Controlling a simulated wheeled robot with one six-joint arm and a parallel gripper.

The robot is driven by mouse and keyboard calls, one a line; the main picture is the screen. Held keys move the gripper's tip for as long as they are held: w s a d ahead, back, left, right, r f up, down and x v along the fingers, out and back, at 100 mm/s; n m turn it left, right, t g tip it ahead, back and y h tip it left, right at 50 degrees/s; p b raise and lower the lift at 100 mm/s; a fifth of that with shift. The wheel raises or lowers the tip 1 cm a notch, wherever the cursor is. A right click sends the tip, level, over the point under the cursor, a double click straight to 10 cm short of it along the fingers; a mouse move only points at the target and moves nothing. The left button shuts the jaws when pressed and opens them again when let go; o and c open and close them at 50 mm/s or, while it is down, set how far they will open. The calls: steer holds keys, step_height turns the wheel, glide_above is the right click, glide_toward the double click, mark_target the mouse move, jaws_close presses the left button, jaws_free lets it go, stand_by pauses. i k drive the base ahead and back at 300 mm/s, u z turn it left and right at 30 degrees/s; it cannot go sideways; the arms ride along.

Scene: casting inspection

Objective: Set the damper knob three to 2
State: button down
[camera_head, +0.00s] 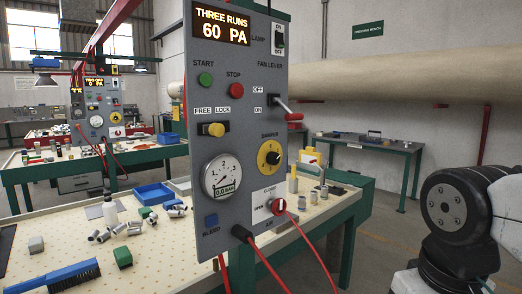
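The damper knob (271,157) is on the near grey control panel (236,128), whose display (221,24) reads "THREE RUNS 60 PA". It has a yellow round dial with a dark centre, below the label "DAMPER". Its scale marks and pointer are too small to read. Nothing touches it. Part of my arm (455,207), with a black joint and white housing, is at the right edge, apart from the panel. My gripper is out of view.
A red-handled fan lever (293,116) sticks out above the knob. A gauge (221,175) is left of it and a red valve knob (278,205) below. Red hoses hang from the panel. The bench (60,226) holds small metal parts. A second panel (98,110) stands farther back.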

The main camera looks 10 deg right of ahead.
mark_target(273, 158)
steer(key=z, duration=1.5)
steer(key=i, duration=0.8)
steer(key=u, duration=1)
